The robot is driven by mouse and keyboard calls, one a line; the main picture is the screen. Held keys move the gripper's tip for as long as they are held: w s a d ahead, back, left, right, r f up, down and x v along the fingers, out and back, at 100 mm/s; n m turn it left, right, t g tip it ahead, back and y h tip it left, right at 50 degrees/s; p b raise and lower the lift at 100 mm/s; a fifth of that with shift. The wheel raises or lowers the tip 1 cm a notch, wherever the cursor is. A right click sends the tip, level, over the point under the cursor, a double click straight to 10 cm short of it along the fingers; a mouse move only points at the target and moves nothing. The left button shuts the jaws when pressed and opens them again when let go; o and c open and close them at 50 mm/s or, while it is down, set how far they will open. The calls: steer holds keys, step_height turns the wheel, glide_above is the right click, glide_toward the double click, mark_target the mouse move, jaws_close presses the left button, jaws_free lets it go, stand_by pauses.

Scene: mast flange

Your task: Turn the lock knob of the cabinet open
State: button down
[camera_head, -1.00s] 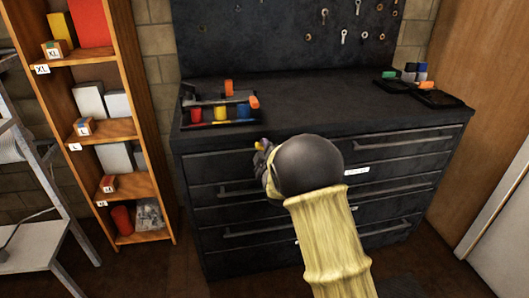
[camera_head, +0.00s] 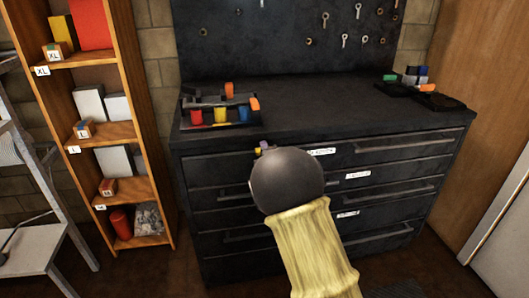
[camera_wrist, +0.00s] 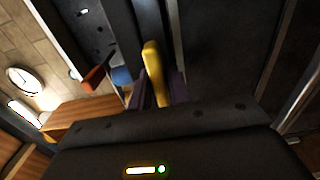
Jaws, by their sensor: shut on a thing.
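The cabinet (camera_head: 220,165) is a dark drawer unit with long bar handles and white labels. Its yellow lock knob (camera_wrist: 152,70) stands out in the wrist view, between the purple fingers of my gripper (camera_wrist: 156,92). The gripper is shut on it. I cannot tell the knob's exact angle. The drawers look closed.
A tool caddy (camera_head: 215,124) with coloured cups stands on the cabinet top at left. Black trays (camera_head: 432,97) sit at the right. A wooden shelf (camera_head: 127,130) and a step ladder (camera_head: 40,190) stand to the left. The middle of the top is clear.

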steer(key=shift+f, duration=0.1)
steer(key=c, duration=1.4)
jaws_free()
steer(key=shift+c, duration=0.2)
steer(key=shift+s, duration=0.1)
steer(key=v, duration=1.7)
steer(key=shift+p, duration=0.4)
steer(key=shift+s+d, duration=0.1)
steer(key=shift+s, duration=0.05)
